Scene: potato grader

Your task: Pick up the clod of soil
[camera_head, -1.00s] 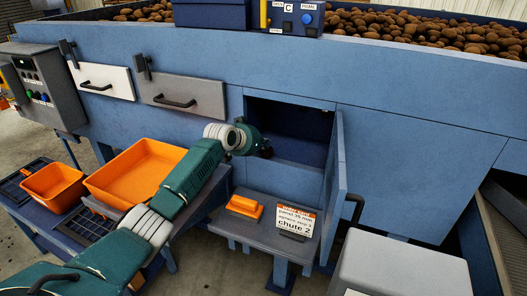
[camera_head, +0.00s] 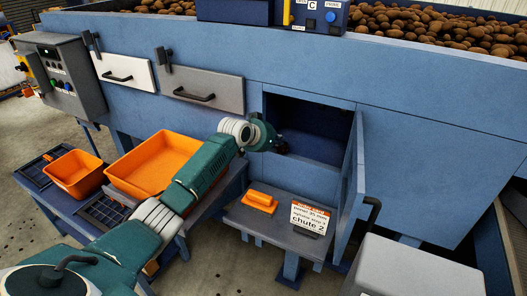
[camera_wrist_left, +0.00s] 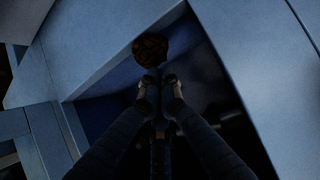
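A dark brown, rough round lump, which looks like the clod of soil (camera_wrist_left: 150,48), shows in the left wrist view inside the dark blue compartment, just beyond my fingertips. I cannot see it in the head view. My left gripper (camera_head: 282,147) is at the open compartment (camera_head: 318,132) in the machine's side, entering from the left. In the left wrist view my left gripper's dark fingers (camera_wrist_left: 161,84) are apart with a gap between them, empty, and the lump is ahead of them. My right gripper is not in view.
The compartment's door (camera_head: 352,190) stands open on the right. Below is a grey shelf (camera_head: 240,218) with an orange object (camera_head: 260,202) and a "chute 2" sign (camera_head: 310,218). Orange trays (camera_head: 128,178) stand at left. A grey box (camera_head: 415,268) is at lower right.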

